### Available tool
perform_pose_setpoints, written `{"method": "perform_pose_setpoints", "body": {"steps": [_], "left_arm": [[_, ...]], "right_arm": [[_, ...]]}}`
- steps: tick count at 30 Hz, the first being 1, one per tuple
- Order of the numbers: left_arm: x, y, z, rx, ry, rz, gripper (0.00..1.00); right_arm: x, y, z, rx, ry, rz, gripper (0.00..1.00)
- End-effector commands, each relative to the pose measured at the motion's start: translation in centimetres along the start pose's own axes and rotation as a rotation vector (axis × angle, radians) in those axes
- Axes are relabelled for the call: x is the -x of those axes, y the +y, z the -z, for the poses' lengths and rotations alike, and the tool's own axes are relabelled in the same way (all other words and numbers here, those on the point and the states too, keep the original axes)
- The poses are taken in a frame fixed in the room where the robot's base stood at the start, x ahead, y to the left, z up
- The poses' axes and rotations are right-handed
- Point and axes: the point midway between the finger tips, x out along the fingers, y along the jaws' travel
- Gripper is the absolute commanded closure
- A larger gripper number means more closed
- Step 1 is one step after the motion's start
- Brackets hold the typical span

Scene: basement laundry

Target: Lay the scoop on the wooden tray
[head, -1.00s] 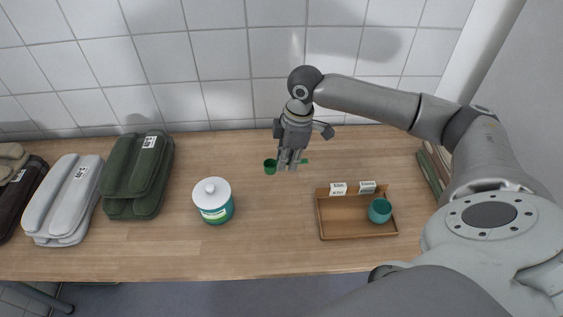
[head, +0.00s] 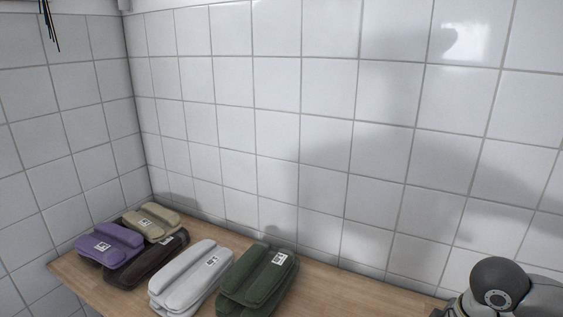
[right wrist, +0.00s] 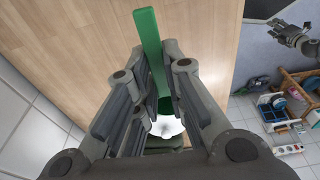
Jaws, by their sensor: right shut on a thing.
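The scoop (right wrist: 152,45) shows in the right wrist view as a long green handle running up between the fingers. My right gripper (right wrist: 157,80) is shut on it above the wooden counter; the scoop's bowl is mostly hidden. The wooden tray is in neither current view. A grey gripper, which looks like my left gripper (right wrist: 292,35), shows small at the upper right of the right wrist view, away from the counter; its jaw state is unclear. In the head view only part of my right arm shows, at the lower right corner.
The wooden counter (head: 345,293) runs along the tiled wall. Folded towels lie on it: purple (head: 108,243), beige (head: 152,222), dark brown (head: 148,262), white (head: 190,277) and dark green (head: 257,280). A white round thing (right wrist: 166,127) shows beyond the fingers in the wrist view.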

Motion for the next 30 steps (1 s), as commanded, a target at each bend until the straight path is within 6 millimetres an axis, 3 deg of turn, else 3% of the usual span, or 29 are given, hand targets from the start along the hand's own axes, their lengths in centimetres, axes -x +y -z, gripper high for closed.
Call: {"method": "perform_pose_setpoints", "body": {"steps": [18, 24, 30], "left_arm": [[1.3, -0.1, 0.0, 0.000, -0.001, 0.001, 0.62], [1.6, -0.1, 0.1, 0.000, -0.001, 0.001, 0.62], [1.6, -0.1, 0.1, 0.000, -0.001, 0.001, 0.62]], "right_arm": [[4.3, -2.3, 9.1, -0.717, 0.005, -0.112, 1.00], [5.7, -2.8, 11.0, -0.911, 0.003, -0.140, 1.00], [6.2, -3.1, 11.7, -0.998, -0.001, -0.149, 1.00]]}}
